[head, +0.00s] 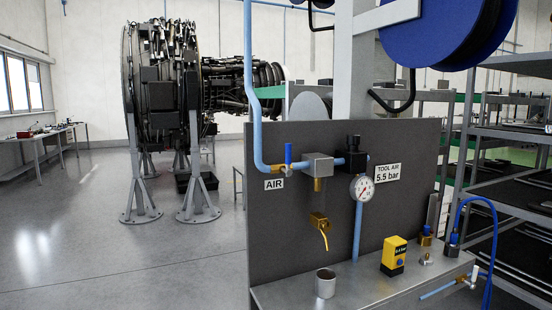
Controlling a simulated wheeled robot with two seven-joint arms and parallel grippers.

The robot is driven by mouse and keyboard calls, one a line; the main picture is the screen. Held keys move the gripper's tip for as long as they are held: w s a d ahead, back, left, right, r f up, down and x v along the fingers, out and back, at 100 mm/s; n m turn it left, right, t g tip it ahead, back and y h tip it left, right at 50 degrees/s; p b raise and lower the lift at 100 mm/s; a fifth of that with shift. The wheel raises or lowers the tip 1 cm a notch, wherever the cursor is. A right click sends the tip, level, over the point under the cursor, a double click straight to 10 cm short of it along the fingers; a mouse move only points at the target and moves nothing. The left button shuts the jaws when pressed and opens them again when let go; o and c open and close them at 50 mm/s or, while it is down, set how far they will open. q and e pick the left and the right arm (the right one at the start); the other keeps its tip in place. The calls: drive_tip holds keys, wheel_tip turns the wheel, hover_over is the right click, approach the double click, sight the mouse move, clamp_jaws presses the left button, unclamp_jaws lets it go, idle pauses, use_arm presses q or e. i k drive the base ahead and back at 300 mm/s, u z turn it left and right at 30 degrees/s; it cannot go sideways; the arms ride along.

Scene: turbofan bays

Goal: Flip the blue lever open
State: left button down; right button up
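A small blue lever (288,153) stands upright on a brass valve (284,170). The valve sits in the light blue air pipe (252,90), just above the white AIR label (274,184). The lever points up, across the short horizontal pipe run. A grey block (318,167) is fitted to the right of the valve on the dark grey panel (290,240). Neither of my grippers is in view.
A pressure gauge (362,188) hangs right of the block. Below, a brass spout (321,230) sticks out above a metal cup (325,283). A yellow box (394,256) and a blue hose (488,235) are on the bench. Open floor lies left.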

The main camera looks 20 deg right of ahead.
sight(288, 154)
drive_tip(key=z, duration=1.2)
drive_tip(key=i, duration=0.55)
drive_tip(key=u, duration=0.2)
